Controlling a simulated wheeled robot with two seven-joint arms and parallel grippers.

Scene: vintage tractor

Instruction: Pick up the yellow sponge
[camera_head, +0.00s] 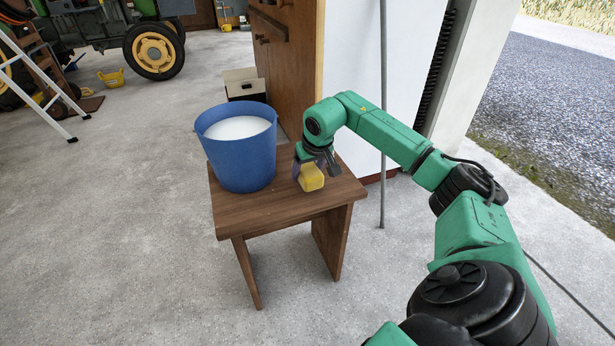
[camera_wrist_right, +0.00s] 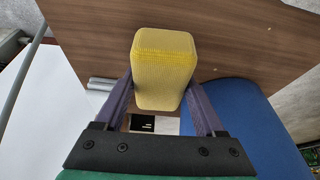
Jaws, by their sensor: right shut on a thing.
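The yellow sponge (camera_head: 311,178) is at the right part of a small wooden stool, to the right of the blue bucket. My right gripper (camera_head: 304,170) is at the sponge, reaching over the stool from the right. In the right wrist view the sponge (camera_wrist_right: 165,68) sits between the two purple fingers of my right gripper (camera_wrist_right: 162,92), which are shut on it. I cannot tell whether the sponge touches the stool top or is just above it. My left gripper is not in view.
The wooden stool (camera_head: 250,214) also holds a blue bucket (camera_head: 240,160) with white contents, close left of my gripper. A wooden cabinet (camera_head: 290,60) and a thin grey pole (camera_head: 382,120) stand behind. A tractor (camera_head: 110,25) and a ladder (camera_head: 35,85) are far left.

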